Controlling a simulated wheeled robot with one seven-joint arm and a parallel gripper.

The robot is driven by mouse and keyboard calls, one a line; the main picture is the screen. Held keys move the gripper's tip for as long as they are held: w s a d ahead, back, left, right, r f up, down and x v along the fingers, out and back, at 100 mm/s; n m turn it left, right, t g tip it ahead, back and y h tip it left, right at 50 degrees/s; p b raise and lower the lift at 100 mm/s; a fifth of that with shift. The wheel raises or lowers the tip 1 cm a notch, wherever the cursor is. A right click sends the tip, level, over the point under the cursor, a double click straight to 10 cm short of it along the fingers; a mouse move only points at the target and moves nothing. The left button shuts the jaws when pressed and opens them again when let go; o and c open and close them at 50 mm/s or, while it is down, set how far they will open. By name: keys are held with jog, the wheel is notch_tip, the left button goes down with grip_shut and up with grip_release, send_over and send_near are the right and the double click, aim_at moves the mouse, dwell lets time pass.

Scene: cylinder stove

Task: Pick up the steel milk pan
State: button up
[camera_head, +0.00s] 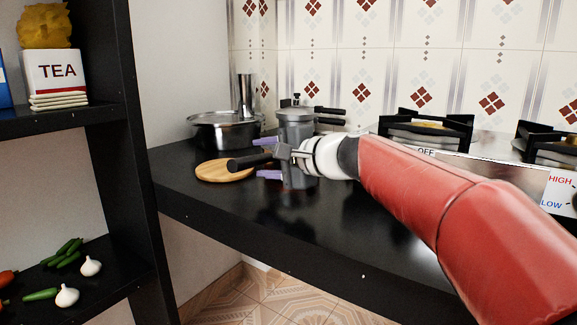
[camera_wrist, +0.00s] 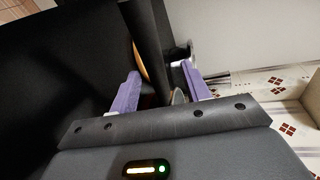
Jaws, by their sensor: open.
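A black handle (camera_head: 243,162) points left over the counter, above a round wooden board. It lies between the two purple fingers of my gripper (camera_head: 266,158), which are open around it. The wrist view also shows the dark handle (camera_wrist: 143,40) running between the spread fingers of my gripper (camera_wrist: 160,72). The handle's steel body is mostly hidden behind my gripper and wrist, so I cannot confirm from its shape that it is the milk pan. A sliver of shiny metal shows near the handle's lower end in the wrist view.
The round wooden board (camera_head: 213,175) lies on the black counter (camera_head: 250,205). A wide steel pot (camera_head: 222,134), a tall steel cylinder (camera_head: 245,92) and a lidded steel cooker (camera_head: 295,122) stand behind. Stove burners (camera_head: 425,130) are at right; a dark shelf (camera_head: 112,140) stands left.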

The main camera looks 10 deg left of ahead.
jog(key=x, duration=0.4)
jog(key=shift+w+a+f, duration=0.1)
jog(key=shift+w+f, duration=0.05)
jog(key=shift+f, duration=0.05)
jog(key=shift+c, duration=0.2)
grip_shut()
jog(key=shift+r, duration=0.1)
